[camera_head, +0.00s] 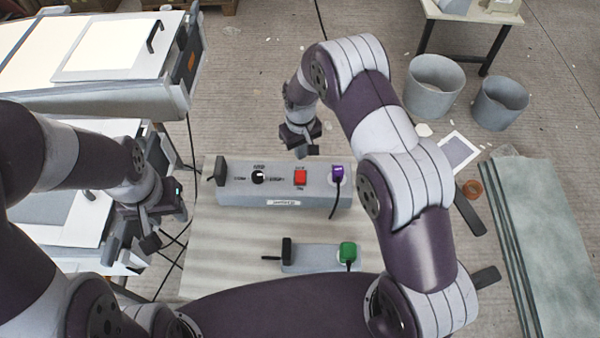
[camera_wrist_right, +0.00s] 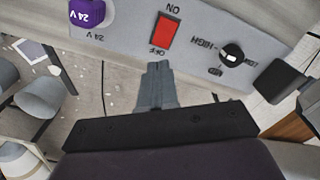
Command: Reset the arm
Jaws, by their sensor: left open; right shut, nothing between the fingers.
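My right arm (camera_head: 385,130) reaches forward from the right and bends back to the left. Its gripper (camera_head: 306,148) hangs just beyond the far edge of the grey control box (camera_head: 240,198), near the red switch (camera_head: 300,177). In the right wrist view the right gripper (camera_wrist_right: 158,75) is shut and empty, with its fingertips below the red switch (camera_wrist_right: 166,33), apparently apart from it. My left gripper (camera_head: 150,228) is open and empty at the left, beside the white machine.
The box carries a black knob (camera_head: 258,177) and a purple plug (camera_head: 337,173). A smaller box (camera_head: 310,258) with a green plug (camera_head: 347,251) lies nearer. Two grey buckets (camera_head: 435,88) (camera_head: 500,104) stand at the right. A white machine (camera_head: 100,60) stands at the left, with cables beside it.

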